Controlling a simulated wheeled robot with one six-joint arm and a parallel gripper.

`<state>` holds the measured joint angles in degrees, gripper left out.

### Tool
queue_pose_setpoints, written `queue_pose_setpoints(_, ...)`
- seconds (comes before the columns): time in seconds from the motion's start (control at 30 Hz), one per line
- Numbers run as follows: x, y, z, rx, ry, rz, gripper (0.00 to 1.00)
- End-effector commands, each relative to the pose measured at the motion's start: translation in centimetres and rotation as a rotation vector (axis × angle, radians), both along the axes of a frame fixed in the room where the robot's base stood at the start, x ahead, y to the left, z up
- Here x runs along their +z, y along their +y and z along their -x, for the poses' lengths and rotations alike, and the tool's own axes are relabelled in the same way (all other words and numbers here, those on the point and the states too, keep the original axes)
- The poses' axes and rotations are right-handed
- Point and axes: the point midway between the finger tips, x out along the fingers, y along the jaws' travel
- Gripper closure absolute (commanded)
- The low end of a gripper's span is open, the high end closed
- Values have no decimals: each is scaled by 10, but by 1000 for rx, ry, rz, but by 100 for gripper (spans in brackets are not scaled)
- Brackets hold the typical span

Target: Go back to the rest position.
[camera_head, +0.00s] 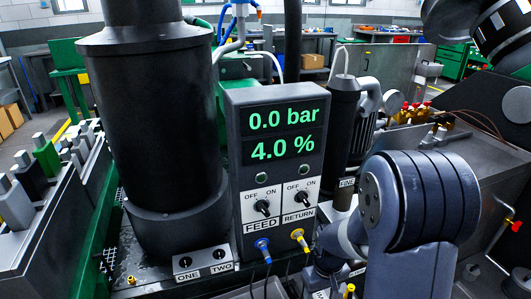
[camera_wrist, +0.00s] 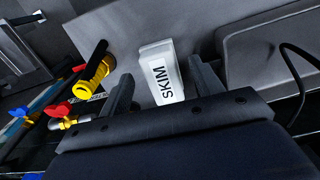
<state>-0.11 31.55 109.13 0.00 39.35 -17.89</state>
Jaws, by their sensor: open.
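My gripper (camera_wrist: 165,85) shows in the wrist view with two dark fingers apart and nothing clearly held between them. A white block labelled SKIM (camera_wrist: 162,72) lies beyond the fingers, seen in the gap between them; whether it touches them I cannot tell. In the head view my grey-blue arm fills the lower right, and my fingers cannot be made out there.
A control box (camera_head: 275,150) reads 0.0 bar and 4.0 %, with FEED and RETURN switches. A large black cylinder (camera_head: 155,120) stands left of it. A yellow fitting (camera_wrist: 95,75) and a red-handled valve (camera_wrist: 60,110) lie left of my fingers.

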Motion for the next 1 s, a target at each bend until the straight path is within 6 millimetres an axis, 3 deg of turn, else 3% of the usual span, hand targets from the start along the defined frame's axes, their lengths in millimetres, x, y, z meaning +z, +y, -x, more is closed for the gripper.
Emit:
queue_pose_setpoints(0.03,-13,0,1,0,5,0,38)
queue_pose_setpoints(0.17,-32,0,0,0,0,0,38)
queue_pose_setpoints(0.2,-18,0,-1,0,-6,0,38)
queue_pose_setpoints(0.3,-4,0,-1,0,-5,0,38)
queue_pose_setpoints(0.5,10,0,-1,0,-2,0,38)
queue_pose_setpoints(1.0,7,0,0,0,1,0,38)
